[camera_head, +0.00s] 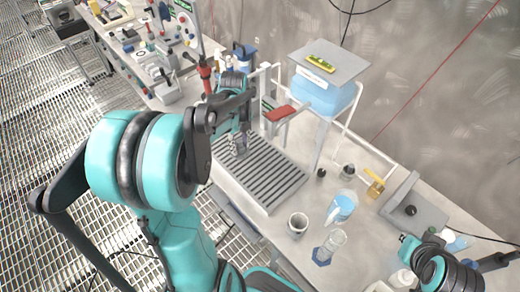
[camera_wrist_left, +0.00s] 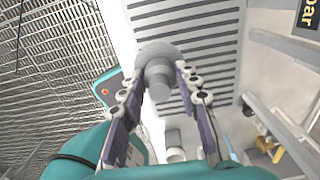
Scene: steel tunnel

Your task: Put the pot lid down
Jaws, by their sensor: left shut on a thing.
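My left gripper (camera_head: 240,146) reaches over the slotted grey drain rack (camera_head: 262,178) on the bench. In the left wrist view my left gripper (camera_wrist_left: 159,78) is shut on a small grey round piece with a knob, which I take to be the pot lid (camera_wrist_left: 158,52). The knob is between the two fingers and the disc faces the slotted rack (camera_wrist_left: 190,60). In the head view the lid is mostly hidden by the fingers. I cannot tell whether it touches the rack. Part of my right arm shows at the lower right; its fingers are not clear.
A blue-filled tank (camera_head: 322,92) stands behind the rack on a white frame. A grey cup (camera_head: 298,224), a blue pitcher (camera_head: 341,207) and a glass beaker (camera_head: 330,246) stand right of the rack. A grey device (camera_head: 414,208) is farther right. Tools crowd the bench's far left.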

